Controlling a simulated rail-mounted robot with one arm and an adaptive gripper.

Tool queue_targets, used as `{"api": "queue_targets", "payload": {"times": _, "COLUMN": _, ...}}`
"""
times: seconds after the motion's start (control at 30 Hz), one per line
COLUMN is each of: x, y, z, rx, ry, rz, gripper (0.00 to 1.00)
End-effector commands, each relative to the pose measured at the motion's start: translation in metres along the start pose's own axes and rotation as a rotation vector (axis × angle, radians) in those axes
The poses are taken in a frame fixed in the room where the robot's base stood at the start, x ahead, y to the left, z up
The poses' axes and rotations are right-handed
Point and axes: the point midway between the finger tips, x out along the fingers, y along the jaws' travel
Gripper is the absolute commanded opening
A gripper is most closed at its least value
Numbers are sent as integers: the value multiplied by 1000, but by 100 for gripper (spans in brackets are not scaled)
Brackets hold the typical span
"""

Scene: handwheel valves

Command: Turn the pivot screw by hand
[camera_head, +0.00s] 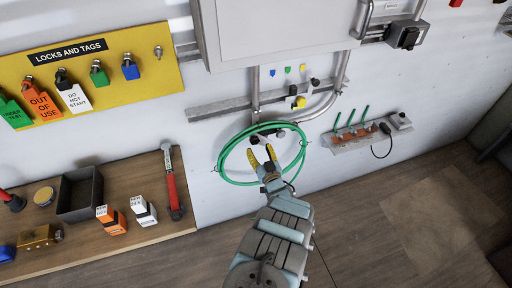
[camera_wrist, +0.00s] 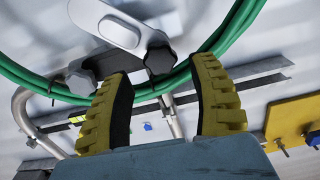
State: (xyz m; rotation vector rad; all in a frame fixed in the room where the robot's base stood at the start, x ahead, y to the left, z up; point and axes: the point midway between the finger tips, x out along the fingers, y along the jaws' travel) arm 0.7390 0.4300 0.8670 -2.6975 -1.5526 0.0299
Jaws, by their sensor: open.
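In the wrist view one knob (camera_wrist: 160,57) shows between my fingertips, on the end of a light grey plate (camera_wrist: 105,22). The other knob (camera_wrist: 82,80) is left of my left finger. I cannot tell for sure which is the pivot screw. In the head view the knobs show small, one (camera_head: 254,139) just above my fingertips and one (camera_head: 280,134) to the right. My gripper (camera_head: 261,153) has yellow fingers spread apart and empty; it also shows in the wrist view (camera_wrist: 163,72). Contact is not visible.
The green hose (camera_head: 225,165) loops around the fitting close to my fingers. A metal rail (camera_head: 220,108) and bent pipes (camera_head: 325,105) lie above under a grey cabinet (camera_head: 275,30). A wooden bench (camera_head: 150,235) with tools stands left. The floor at right is mostly clear.

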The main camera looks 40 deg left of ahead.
Motion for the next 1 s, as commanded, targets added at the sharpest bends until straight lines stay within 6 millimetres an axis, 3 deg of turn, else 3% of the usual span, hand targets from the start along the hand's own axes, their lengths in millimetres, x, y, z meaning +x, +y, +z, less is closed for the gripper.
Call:
{"api": "queue_targets", "payload": {"times": 0.47, "x": 40, "y": -1, "z": 2, "rx": -3, "ry": 3, "rz": -2, "gripper": 60}}
{"api": "queue_targets", "payload": {"times": 0.93, "x": 41, "y": 1, "z": -1, "rx": -1, "ry": 2, "rz": 1, "gripper": 60}}
{"api": "queue_targets", "payload": {"times": 0.97, "x": 41, "y": 0, "z": -1, "rx": -1, "ry": 2, "rz": 1, "gripper": 57}}
{"api": "queue_targets", "payload": {"times": 1.0, "x": 41, "y": 0, "z": -1, "rx": -1, "ry": 2, "rz": 1, "gripper": 46}}
